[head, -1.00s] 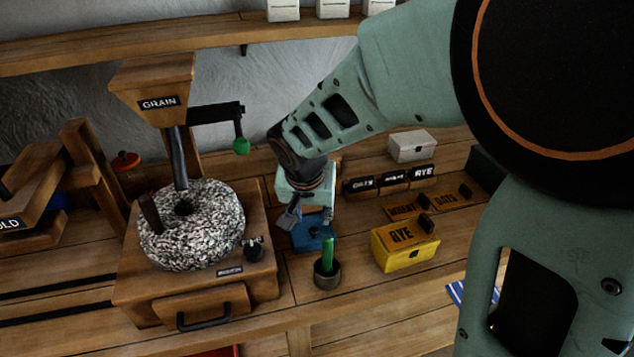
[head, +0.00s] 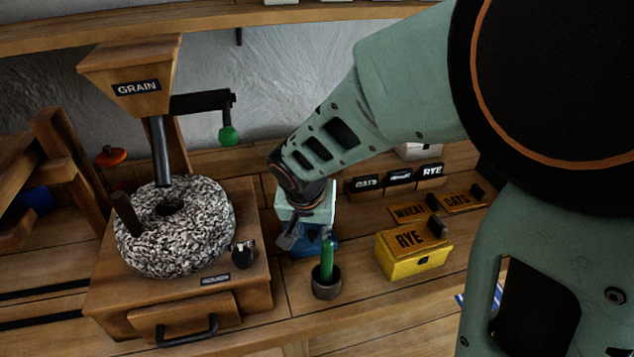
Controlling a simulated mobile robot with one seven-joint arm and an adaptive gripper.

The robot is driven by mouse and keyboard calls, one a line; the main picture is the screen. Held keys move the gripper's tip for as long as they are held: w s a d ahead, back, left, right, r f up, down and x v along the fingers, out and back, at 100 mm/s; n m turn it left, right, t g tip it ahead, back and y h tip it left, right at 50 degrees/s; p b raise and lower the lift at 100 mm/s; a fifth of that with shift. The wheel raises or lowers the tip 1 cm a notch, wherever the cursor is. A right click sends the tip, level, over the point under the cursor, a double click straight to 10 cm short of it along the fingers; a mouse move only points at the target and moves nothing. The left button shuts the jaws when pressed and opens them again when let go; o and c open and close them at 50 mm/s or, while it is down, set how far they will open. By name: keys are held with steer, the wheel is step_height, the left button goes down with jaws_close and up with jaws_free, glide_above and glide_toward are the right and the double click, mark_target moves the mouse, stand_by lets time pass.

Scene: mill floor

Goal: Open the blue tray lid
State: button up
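The blue tray (head: 325,246) stands on the wooden bench, right of the mill. Only part of its blue surface shows; my gripper and a green-handled tool cover the rest, and I cannot make out its lid clearly. My gripper (head: 307,236) points down right over the tray, with a grey finger at its left side. Its other fingertip is hard to make out, so I cannot tell whether it is open or shut, or whether it touches the tray.
The green-handled tool (head: 327,262) stands in a dark cup (head: 326,286) in front of the tray. A stone mill (head: 175,228) with a GRAIN hopper (head: 135,87) is at left. A yellow RYE box (head: 414,262) is at right, with labelled plates (head: 464,201) behind. Bare bench lies between cup and box.

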jaws_close()
steer(key=shift+r, duration=0.1)
